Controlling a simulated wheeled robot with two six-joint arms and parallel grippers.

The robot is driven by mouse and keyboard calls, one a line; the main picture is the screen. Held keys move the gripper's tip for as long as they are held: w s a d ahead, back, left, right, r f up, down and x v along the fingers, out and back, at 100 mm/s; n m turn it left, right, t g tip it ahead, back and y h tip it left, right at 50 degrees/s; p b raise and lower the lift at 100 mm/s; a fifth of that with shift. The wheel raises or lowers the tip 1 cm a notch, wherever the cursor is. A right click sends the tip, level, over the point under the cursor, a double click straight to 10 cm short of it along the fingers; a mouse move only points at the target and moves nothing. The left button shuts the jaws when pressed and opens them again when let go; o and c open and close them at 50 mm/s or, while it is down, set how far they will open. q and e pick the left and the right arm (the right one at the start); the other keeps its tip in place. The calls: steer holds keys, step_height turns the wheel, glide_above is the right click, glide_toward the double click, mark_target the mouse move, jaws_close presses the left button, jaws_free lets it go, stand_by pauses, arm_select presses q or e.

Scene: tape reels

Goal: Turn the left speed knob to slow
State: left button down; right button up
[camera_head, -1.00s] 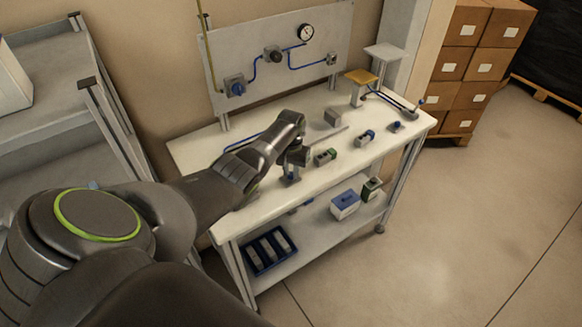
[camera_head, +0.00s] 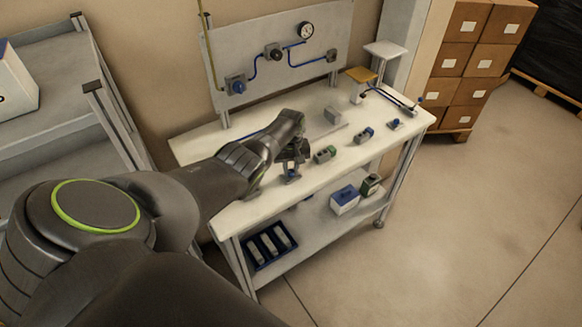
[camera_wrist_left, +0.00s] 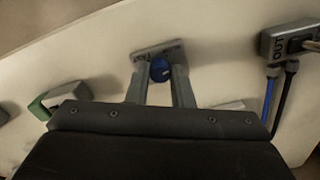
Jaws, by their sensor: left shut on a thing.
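A round blue knob (camera_wrist_left: 160,69) sits on a small light plate (camera_wrist_left: 148,52) in the left wrist view. The plate has dark lettering on both sides of the knob, too small and partly covered to read surely. My left gripper (camera_wrist_left: 160,78) has one finger on each side of the knob and is shut on it. In the head view the left gripper (camera_head: 292,160) is low over the front of the white table, with a bit of blue (camera_head: 291,178) below it. The knob's setting cannot be told. My right gripper is in neither view.
A grey box marked OUT (camera_wrist_left: 290,40) with cables is near the gripper. A panel (camera_head: 300,65) stands behind.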

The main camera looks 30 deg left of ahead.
mark_target(291, 171)
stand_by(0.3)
arm_select(q)
steer(key=c, duration=1.3)
jaws_free()
steer(key=shift+r, duration=0.1)
steer(key=shift+r, duration=0.85)
step_height(291, 171, up, 16)
steer(key=shift+f+b, duration=0.2)
steer(key=shift+b, duration=0.9)
steer(key=shift+f, duration=0.1)
